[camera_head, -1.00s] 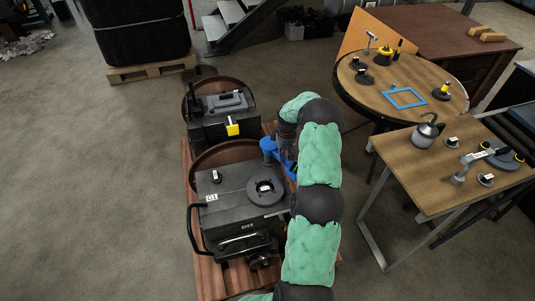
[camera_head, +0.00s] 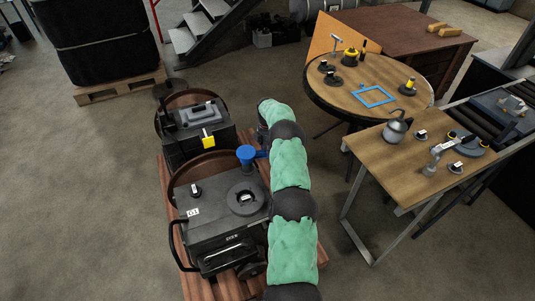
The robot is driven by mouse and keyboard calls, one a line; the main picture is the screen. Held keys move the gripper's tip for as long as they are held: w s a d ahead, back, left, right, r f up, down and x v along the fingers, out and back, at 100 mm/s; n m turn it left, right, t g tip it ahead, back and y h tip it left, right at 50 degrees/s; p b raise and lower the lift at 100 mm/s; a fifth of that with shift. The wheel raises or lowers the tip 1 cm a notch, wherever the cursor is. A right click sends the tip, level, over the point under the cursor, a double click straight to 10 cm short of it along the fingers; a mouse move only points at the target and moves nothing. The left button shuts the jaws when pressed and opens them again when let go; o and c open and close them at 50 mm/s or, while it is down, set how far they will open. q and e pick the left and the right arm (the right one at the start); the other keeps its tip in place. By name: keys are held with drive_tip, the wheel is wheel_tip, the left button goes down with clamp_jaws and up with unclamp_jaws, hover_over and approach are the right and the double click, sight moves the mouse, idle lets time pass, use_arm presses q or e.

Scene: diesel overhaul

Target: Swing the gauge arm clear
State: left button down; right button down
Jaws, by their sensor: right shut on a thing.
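The gauge arm appears as a blue part with a round cup-like head (camera_head: 247,154), standing at the right rear of the near black engine unit (camera_head: 215,222). A short blue piece runs right from its head and disappears behind my right arm. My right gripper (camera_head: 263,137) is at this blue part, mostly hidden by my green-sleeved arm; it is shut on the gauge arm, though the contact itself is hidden. My left gripper is out of view.
A second black unit (camera_head: 184,128) with a yellow tag stands behind on the wooden pallet (camera_head: 309,254). To the right are a round table (camera_head: 331,92) with a blue frame (camera_head: 373,97) and a work table (camera_head: 386,162) with tools. Floor on the left is clear.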

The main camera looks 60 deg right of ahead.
drive_tip(key=shift+w+d+n+b, duration=0.3)
drive_tip(key=shift+w+n, duration=0.2)
drive_tip(key=shift+n, duration=0.2)
drive_tip(key=shift+w+d+n+b, duration=0.15)
drive_tip(key=shift+w+d+n, duration=0.3)
drive_tip(key=shift+n, duration=0.25)
drive_tip(key=shift+w, duration=0.1)
drive_tip(key=c, duration=1.2)
unclamp_jaws()
drive_tip(key=shift+r, duration=0.1)
wheel_tip(320, 180, up, 12)
